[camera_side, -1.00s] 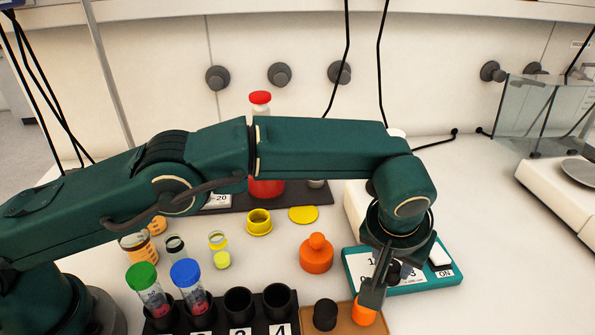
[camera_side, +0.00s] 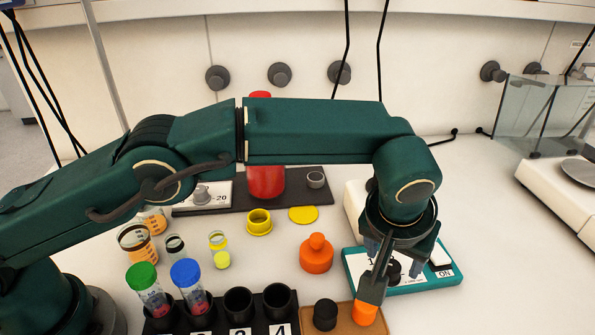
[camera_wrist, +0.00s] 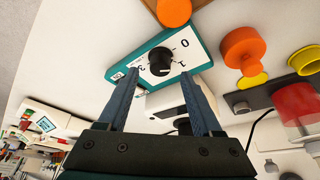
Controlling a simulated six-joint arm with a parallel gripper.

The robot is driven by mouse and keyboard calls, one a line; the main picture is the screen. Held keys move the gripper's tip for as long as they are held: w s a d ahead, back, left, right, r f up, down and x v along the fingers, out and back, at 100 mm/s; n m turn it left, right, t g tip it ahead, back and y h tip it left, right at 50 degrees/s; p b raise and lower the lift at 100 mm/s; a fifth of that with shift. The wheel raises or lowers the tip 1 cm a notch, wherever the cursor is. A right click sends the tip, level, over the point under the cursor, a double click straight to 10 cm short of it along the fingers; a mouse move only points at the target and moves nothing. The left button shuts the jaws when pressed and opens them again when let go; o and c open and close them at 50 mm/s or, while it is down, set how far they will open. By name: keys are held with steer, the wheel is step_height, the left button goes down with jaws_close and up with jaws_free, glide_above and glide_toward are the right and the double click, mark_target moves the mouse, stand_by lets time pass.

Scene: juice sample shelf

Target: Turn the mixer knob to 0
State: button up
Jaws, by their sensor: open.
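The mixer (camera_side: 430,283) is a teal-edged box with a white face, on the table at the right. Its black knob (camera_wrist: 161,61) shows clearly in the wrist view, with printed numbers around it, including 0 (camera_wrist: 184,43) and 1. A light mark shows on the knob's edge nearer the gripper, not at the 0. In the side view the knob (camera_side: 394,271) is partly hidden by a finger. My gripper (camera_wrist: 157,77) is open, with its fingers to either side of the line to the knob. It also shows over the mixer in the side view (camera_side: 388,275). Finger contact cannot be told.
A brown tray (camera_side: 343,316) with a black and an orange cap lies close in front of the mixer. An orange stopper-shaped piece (camera_side: 316,256) stands to its left. A tube rack (camera_side: 260,320) is farther left. White table (camera_side: 490,225) is clear to the right.

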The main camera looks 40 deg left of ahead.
steer(key=shift+v, duration=1.35)
